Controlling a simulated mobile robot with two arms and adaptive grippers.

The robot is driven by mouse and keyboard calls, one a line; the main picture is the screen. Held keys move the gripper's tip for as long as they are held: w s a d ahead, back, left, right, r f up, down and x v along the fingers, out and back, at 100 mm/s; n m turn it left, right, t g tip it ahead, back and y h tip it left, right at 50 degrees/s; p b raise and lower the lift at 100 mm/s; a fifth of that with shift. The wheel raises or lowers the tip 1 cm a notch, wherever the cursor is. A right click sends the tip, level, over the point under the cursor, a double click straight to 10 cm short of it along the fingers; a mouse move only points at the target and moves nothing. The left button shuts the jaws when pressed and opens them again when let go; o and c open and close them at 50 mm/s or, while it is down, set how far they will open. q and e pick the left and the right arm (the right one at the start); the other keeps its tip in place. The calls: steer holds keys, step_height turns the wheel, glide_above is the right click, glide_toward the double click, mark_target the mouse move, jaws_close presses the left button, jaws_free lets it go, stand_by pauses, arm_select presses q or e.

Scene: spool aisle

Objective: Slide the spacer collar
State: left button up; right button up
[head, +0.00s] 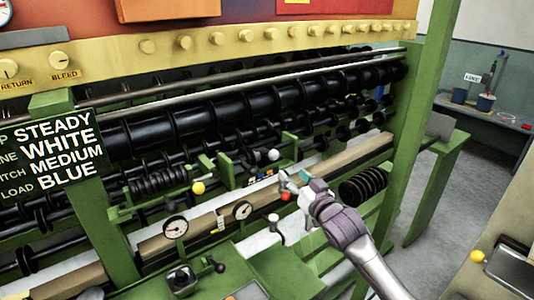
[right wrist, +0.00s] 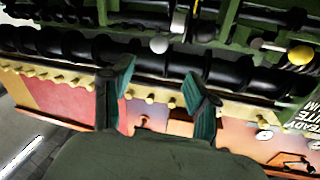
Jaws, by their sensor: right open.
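I cannot tell for sure which part is the spacer collar; several dark collars and discs sit along the black rollers (head: 225,112) of the green machine. My right gripper (head: 294,181) is in front of the machine, near a red ball knob (head: 285,196) and a white ball knob (head: 273,155). In the right wrist view its two teal-lined fingers (right wrist: 160,80) are apart with nothing between them. That view is upside down and shows a white ball (right wrist: 158,44) beyond the fingers. My left gripper is not in view.
A yellow ball knob (head: 198,188), two dials (head: 175,228) and a white-topped lever (head: 275,220) stand around the wooden beam. A black sign (head: 55,150) reads STEADY, WHITE, MEDIUM, BLUE. A green post (head: 425,95) rises on the right, with open floor (head: 405,195) beyond it.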

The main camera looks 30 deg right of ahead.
mark_target(276, 157)
steer(key=w+p, duration=0.1)
steer(key=w, duration=0.3)
steer(key=w+d+p, duration=0.1)
steer(key=w, duration=0.3)
steer(key=w+p, duration=0.1)
steer(key=w, duration=0.3)
steer(key=shift+w+d, duration=0.1)
steer(key=shift+d, duration=0.2)
steer(key=shift+w+f, duration=0.15)
steer(key=shift+w, duration=0.25)
jaws_close()
